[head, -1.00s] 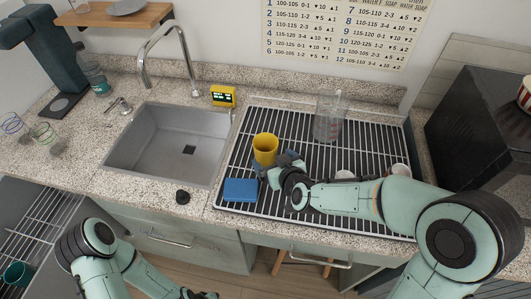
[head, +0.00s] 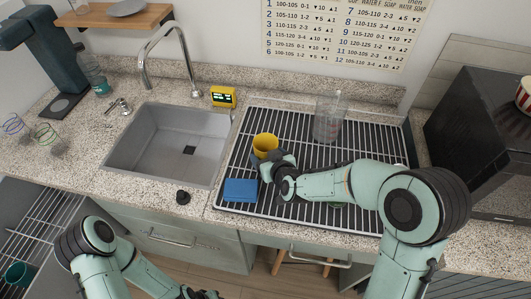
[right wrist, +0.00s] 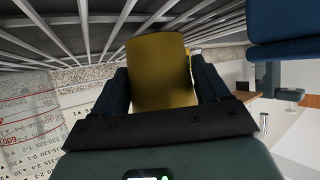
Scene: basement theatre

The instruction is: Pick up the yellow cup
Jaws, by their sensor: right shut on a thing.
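The yellow cup (head: 265,142) is upright over the drying rack (head: 330,190), right of the sink. In the right wrist view the yellow cup (right wrist: 160,75) sits between the two dark fingers of my right gripper (right wrist: 162,95), which is shut on it. In the head view my right gripper (head: 272,158) reaches the cup from its near right side and hides its lower part. I cannot tell whether the cup touches the rack. My left gripper (head: 200,294) is low at the bottom edge, in front of the counter, and mostly cut off.
A blue sponge (head: 240,190) lies on the rack just in front of the cup. A clear pitcher (head: 327,118) stands behind and to the right. The sink (head: 165,145) is left, with a yellow timer (head: 223,96) behind. A dark appliance (head: 475,125) stands right.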

